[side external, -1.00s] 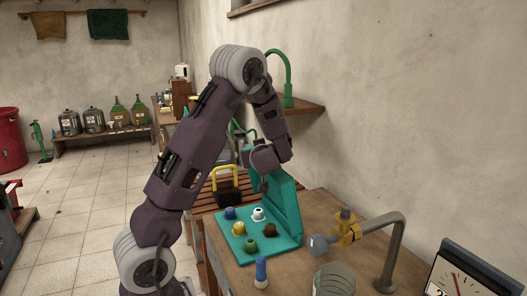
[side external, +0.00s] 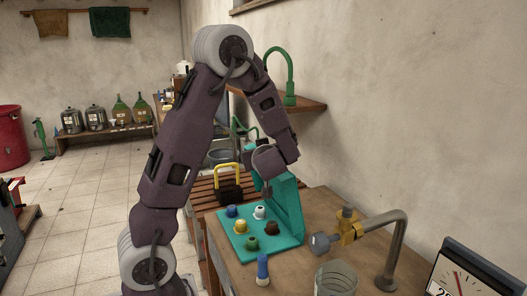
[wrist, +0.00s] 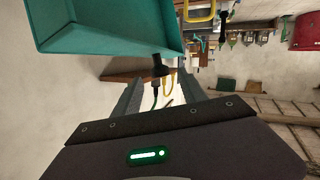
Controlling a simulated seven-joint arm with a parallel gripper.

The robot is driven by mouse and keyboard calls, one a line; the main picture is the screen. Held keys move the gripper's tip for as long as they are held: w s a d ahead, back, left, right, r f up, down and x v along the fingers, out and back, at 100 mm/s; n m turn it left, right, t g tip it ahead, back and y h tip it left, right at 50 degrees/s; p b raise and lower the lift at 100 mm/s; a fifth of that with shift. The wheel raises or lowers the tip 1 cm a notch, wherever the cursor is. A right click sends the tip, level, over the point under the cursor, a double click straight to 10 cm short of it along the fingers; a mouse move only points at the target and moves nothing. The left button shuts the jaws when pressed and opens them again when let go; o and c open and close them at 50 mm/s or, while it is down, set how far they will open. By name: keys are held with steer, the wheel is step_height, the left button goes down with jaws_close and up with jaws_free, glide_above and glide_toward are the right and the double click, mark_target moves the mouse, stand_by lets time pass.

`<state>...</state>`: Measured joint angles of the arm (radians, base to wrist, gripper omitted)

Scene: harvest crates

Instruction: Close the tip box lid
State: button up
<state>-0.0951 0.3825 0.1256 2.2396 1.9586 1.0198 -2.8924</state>
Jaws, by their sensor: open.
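The teal tip box base (side external: 262,247) lies on the wooden bench and holds several coloured pieces. Its teal lid (side external: 291,208) stands raised, nearly upright, along the base's right side. The lid also fills the upper left of the wrist view (wrist: 105,28). My gripper (side external: 267,188) is at the upper left edge of the lid, above the far part of the base. Its fingers are small and partly hidden there. In the wrist view my gripper (wrist: 160,76) has its fingers apart with nothing held between them. I cannot tell whether it touches the lid.
A blue-capped tube (side external: 262,270) and a glass beaker (side external: 336,279) stand in front of the box. A bent metal pipe with a brass valve (side external: 350,232) is to the right, near a dial scale (side external: 466,276). A yellow-handled dark container (side external: 229,190) sits behind on slats.

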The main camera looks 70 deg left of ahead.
steer(key=shift+r, duration=0.25)
steer(key=c, duration=0.4)
step_height(320, 180, up, 14)
jaws_close()
steer(key=w+a+r+m+t+h, duration=0.3)
steer(key=w+r+m+t+h, duration=0.15)
steer(key=w, duration=0.25)
steer(key=w+a+r+m+t+h, duration=0.3)
steer(key=w+r+m+t, duration=0.2)
steer(key=w+r, duration=0.15)
steer(key=s+f+m+g+h, duration=0.3)
steer(key=s+f+g+h, duration=0.2)
steer(key=s+f+g, duration=0.6)
steer(key=f, duration=0.4)
steer(key=w+f+t, duration=0.1)
steer(key=f, duration=0.3)
steer(key=f+t, duration=0.1)
steer(key=f, duration=0.3)
steer(key=shift+w+d+f, duration=0.2)
steer(key=shift+w+d, duration=0.15)
steer(key=shift+s+d+f, duration=0.15)
steer(key=shift+s+f, duration=0.05)
steer(key=shift+s, duration=0.45)
